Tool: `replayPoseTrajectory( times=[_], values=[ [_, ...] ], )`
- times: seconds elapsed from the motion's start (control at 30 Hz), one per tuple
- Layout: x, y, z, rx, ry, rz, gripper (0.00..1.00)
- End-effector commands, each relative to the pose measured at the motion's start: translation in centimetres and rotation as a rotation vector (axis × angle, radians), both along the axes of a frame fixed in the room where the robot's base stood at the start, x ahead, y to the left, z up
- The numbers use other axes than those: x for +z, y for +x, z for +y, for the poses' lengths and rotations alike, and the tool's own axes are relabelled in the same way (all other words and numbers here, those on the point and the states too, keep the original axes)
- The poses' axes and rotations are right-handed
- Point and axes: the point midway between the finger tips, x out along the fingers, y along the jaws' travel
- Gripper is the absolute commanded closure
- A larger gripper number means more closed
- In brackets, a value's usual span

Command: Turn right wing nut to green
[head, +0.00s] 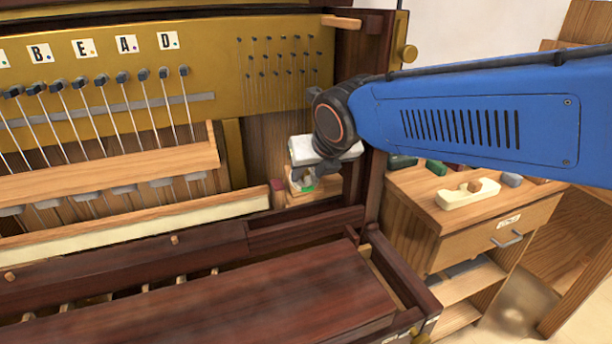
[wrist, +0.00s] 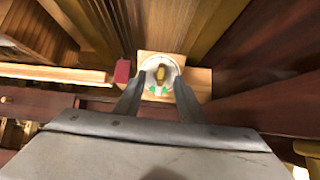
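In the wrist view a small brass-coloured wing nut (wrist: 161,74) stands at the middle of a round white dial (wrist: 150,66) on a wooden block (wrist: 201,79). The nut's long side runs roughly up and down in that picture. Green marks (wrist: 152,89) show on the dial's near edge, below the nut. My gripper (wrist: 160,82) is open, with one finger on each side of the dial and a gap to the nut. In the head view my gripper (head: 305,180) is at the wooden block (head: 328,186), with green visible; the nut is hard to make out there.
A red block (wrist: 122,72) sits left of the dial. A dark wooden post (head: 370,190) rises close on the right of my gripper. A pale ledge (head: 140,228) runs left, and a dark lid (head: 250,305) lies in front. A drawer cabinet (head: 480,235) stands at right.

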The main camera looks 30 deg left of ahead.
Motion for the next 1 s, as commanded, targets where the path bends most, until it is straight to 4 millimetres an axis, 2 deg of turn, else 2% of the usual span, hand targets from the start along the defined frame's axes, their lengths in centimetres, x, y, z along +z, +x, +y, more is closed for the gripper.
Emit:
replayPoseTrajectory(
  times=[1.0],
  values=[
    [3.7,-1.9,-2.4,0.001,0.001,0.0,0.64]
  ],
)
